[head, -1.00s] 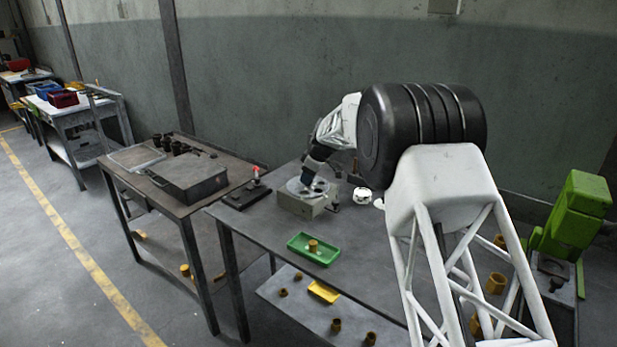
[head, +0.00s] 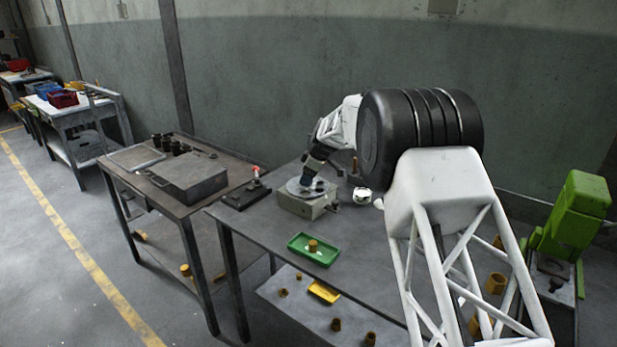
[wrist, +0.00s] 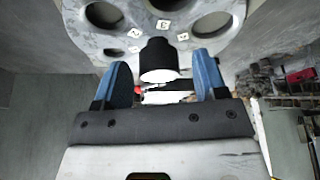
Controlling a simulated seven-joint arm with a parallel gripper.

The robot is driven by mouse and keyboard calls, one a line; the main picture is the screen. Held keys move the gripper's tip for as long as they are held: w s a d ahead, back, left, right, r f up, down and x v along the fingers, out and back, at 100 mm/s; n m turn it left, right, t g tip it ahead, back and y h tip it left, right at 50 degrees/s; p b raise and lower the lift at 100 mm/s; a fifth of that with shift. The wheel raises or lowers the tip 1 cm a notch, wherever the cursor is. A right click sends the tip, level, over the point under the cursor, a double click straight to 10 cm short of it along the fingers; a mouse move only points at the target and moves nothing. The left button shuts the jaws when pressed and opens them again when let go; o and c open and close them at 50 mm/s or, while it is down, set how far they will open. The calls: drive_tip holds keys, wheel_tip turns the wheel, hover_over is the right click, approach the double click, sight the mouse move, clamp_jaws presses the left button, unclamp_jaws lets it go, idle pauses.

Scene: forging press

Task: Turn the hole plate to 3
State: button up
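The hole plate (wrist: 108,40) is a round grey disc with large holes and small white number labels, seen close up in the wrist view. The label at the middle (wrist: 163,24) looks like a 3. In the head view the plate (head: 292,188) lies on top of a grey box (head: 305,208) on the table. A black peg-like knob (wrist: 160,58) stands out from the plate. My gripper (wrist: 161,64) has its two blue fingers on either side of the knob, with a gap visible on both sides. My gripper (head: 307,180) hides part of the plate in the head view.
A green tray (head: 313,249) with a brass piece sits on the table in front of the box. A dark block with a red-tipped part (head: 250,190) stands to its left. A side table holds a grey case (head: 188,180). The table's front is mostly clear.

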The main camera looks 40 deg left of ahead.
sight(317, 187)
drive_tip(key=shift+r, duration=0.1)
drive_tip(key=v, duration=0.7)
drive_tip(key=shift+r, duration=0.25)
drive_tip(key=shift+d, duration=0.15)
idle(0.4)
drive_tip(key=shift+d+r, duration=0.1)
